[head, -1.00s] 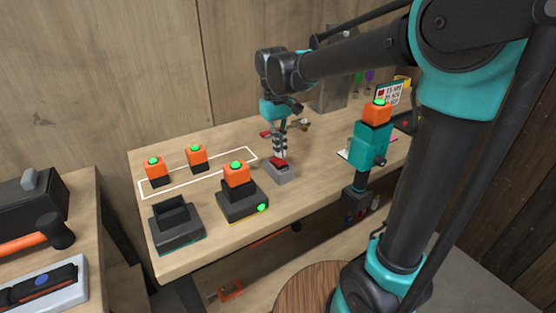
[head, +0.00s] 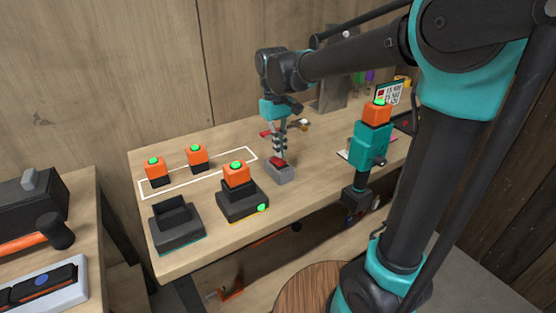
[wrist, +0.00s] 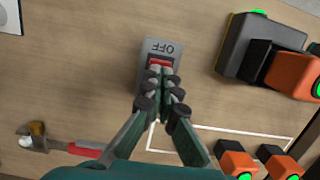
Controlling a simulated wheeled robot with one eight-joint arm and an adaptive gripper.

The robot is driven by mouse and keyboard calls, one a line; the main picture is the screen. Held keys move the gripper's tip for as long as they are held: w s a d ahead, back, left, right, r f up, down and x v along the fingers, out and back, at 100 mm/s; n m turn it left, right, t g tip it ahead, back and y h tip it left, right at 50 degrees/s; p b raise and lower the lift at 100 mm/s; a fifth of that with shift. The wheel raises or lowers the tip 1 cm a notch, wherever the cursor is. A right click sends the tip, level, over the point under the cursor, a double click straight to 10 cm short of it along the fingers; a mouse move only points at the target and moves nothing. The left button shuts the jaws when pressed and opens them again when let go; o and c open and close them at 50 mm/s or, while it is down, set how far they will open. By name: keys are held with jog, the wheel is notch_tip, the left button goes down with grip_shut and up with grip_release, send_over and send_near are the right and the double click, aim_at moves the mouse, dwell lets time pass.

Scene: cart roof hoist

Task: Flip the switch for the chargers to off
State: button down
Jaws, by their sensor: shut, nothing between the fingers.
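The charger switch is a grey box (head: 284,175) with a red rocker on the wooden bench. In the wrist view the switch (wrist: 163,50) shows the word OFF on its far end, and its red rocker (wrist: 160,64) is partly hidden by my fingertips. My gripper (head: 279,157) points down and is shut and empty, with its fingertips at the rocker; they also show in the wrist view (wrist: 161,72). I cannot tell how hard they touch. One charger (head: 242,206) holds an orange battery (head: 236,175) and shows a green light; the other charger (head: 177,230) is empty.
Two orange batteries (head: 196,155) with green tops stand within a white outline (head: 145,190). A teal tool (head: 371,150) with an orange battery stands right of the switch. Bare bench lies in front of the switch.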

aim_at(279, 161)
jog(key=shift+s+d+f, duration=0.1)
jog(key=shift+s+f, duration=0.05)
jog(key=shift+f, duration=1)
dwell(0.7)
jog(key=shift+w+a+r, duration=0.1)
jog(key=shift+w+r, duration=0.05)
jog(key=shift+r, duration=1)
jog(key=shift+w+a+r, duration=0.1)
jog(key=shift+w+r, duration=0.05)
jog(key=shift+r, duration=1)
jog(key=shift+w+a+r, duration=0.1)
jog(key=shift+w+r, duration=0.05)
jog(key=shift+r, duration=1)
